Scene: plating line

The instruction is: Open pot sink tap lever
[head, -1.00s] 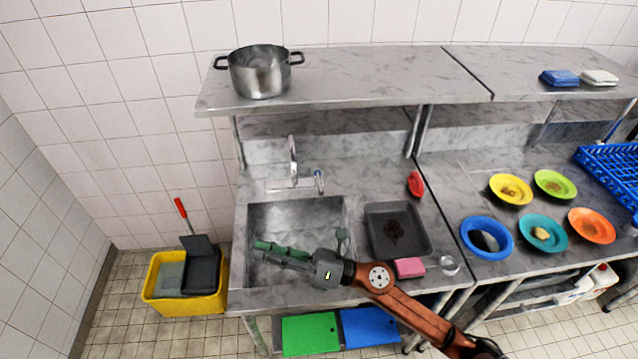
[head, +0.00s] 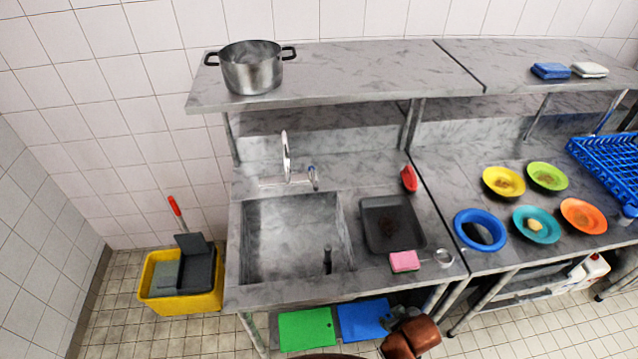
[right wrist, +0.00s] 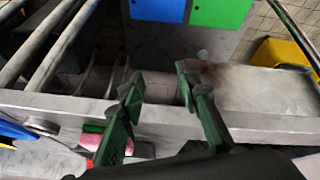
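The chrome tap (head: 286,158) stands behind the sink in the head view, its curved spout upright. A small lever (head: 313,178) with a blue mark is at its right side. The sink basin (head: 290,225) is empty except for a small dark upright piece (head: 327,260) near its front right, which I cannot identify. In the right wrist view my right gripper (right wrist: 160,85) has its green fingers apart with nothing between them, near the counter's front. The tap is not in that view. My left gripper is not in view.
A dark tray (head: 392,228), pink sponge (head: 404,261), glass (head: 443,258) and red item (head: 409,179) lie right of the sink. A pot (head: 251,72) stands on the shelf above. Green (head: 307,331) and blue (head: 363,320) boards are below. A yellow bucket (head: 180,302) is at left.

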